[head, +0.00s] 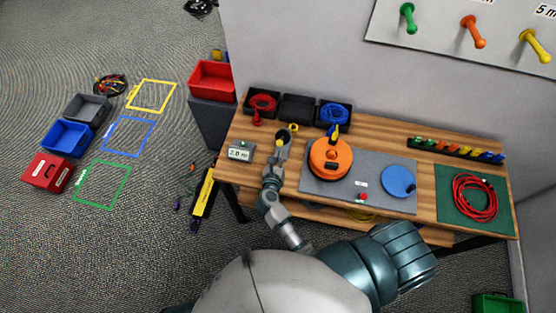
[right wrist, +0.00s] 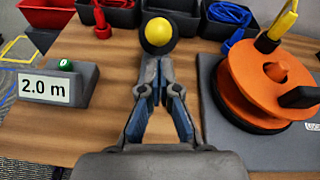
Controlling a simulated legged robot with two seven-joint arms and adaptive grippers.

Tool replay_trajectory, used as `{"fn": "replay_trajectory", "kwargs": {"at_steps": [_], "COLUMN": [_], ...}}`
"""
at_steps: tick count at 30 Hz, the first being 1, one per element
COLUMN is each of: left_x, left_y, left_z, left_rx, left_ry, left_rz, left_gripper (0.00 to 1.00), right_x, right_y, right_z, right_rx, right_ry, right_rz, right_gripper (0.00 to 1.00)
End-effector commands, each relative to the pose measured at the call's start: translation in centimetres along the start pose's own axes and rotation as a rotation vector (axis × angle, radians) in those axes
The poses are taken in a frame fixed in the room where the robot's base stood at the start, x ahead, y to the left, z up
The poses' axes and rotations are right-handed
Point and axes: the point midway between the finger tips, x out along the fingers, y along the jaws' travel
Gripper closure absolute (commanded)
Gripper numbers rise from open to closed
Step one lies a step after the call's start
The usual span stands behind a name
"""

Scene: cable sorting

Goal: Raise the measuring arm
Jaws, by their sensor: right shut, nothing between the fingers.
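A yellow ball knob (head: 294,127) stands near the back of the wooden bench; it also shows in the right wrist view (right wrist: 158,32) against a dark round part. A yellow upright handle (head: 335,131) stands at the back of the orange reel (head: 331,157), and it shows in the right wrist view (right wrist: 283,22). I cannot tell for certain which of these belongs to the measuring arm. My right gripper (head: 281,143) is shut and empty, just in front of the yellow ball knob, left of the reel. Its fingertips (right wrist: 156,72) partly hide what is under the knob. My left gripper is not in view.
A grey box reading "2.0 m" (head: 241,153) sits left of my right gripper. Black bins (head: 298,108) line the wall. A blue disc (head: 398,180) lies on the grey mat (head: 318,193). A red cable (head: 475,198) lies on a green mat at the right.

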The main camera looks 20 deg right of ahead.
Motion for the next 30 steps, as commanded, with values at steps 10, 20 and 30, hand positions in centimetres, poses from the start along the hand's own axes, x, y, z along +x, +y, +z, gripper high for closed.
{"fn": "replay_trajectory", "kwargs": {"at_steps": [10, 20, 30], "left_x": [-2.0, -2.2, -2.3], "left_y": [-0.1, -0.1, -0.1], "left_z": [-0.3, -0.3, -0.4], "left_rx": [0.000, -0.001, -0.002], "left_ry": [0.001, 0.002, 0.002], "left_rz": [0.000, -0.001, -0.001], "left_gripper": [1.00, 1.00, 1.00], "right_x": [0.5, 0.8, 0.8], "right_y": [-0.4, -0.5, -0.6], "right_z": [2.5, 2.9, 3.1], "right_rx": [0.000, 0.001, 0.001], "right_ry": [-0.001, -0.002, -0.002], "right_rz": [0.000, -0.001, -0.001], "right_gripper": [1.00, 1.00, 1.00]}}
